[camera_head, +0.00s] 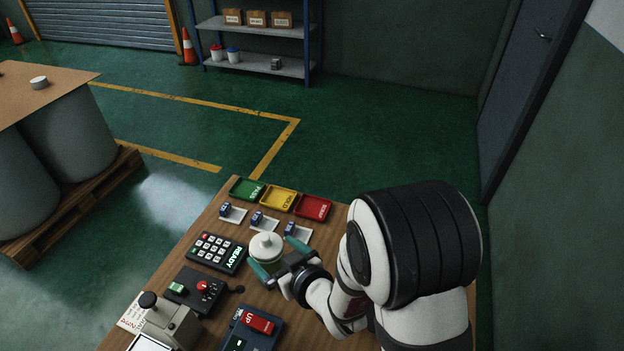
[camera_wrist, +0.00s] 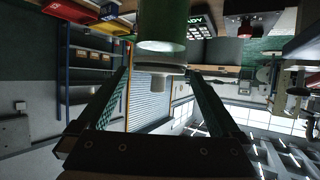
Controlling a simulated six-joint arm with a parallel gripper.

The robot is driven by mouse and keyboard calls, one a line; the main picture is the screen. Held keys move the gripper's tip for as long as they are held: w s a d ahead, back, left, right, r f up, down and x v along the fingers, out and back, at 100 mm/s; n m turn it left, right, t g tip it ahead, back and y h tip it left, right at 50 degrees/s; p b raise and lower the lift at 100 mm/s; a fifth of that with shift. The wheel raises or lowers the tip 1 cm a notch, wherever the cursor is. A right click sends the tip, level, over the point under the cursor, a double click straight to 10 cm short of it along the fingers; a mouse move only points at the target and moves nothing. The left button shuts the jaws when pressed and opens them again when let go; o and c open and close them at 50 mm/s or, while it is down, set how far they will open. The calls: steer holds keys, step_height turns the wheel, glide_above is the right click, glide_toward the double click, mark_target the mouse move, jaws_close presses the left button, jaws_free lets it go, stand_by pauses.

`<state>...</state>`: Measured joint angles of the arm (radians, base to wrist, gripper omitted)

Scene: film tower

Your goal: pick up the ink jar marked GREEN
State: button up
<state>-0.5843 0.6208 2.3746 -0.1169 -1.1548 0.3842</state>
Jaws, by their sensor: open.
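A jar (camera_head: 266,243) with a white knobbed lid stands at the middle of the wooden table in the head view. In the wrist view its green body (camera_wrist: 162,28) shows upside down at the top centre, lid pointing down. I cannot read any mark on it. My gripper (camera_head: 270,253) is open, with one teal finger on each side of the jar in the head view. In the wrist view the fingertips (camera_wrist: 158,71) flank the lid, with gaps on both sides. I cannot tell how far the jar sits between the fingers in depth.
Green, yellow (camera_head: 279,198) and red trays line the table's far edge. Several small blue items on white cards (camera_head: 263,222) stand before them. A keypad (camera_head: 217,252) lies left of the jar. A joystick box (camera_head: 198,290) and a red-switch box (camera_head: 252,326) are nearer.

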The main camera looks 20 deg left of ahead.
steer(key=x, duration=0.7)
steer(key=shift+w+a+f, duration=0.15)
steer(key=shift+a+f, duration=0.05)
steer(key=shift+f, duration=0.25)
jaws_close()
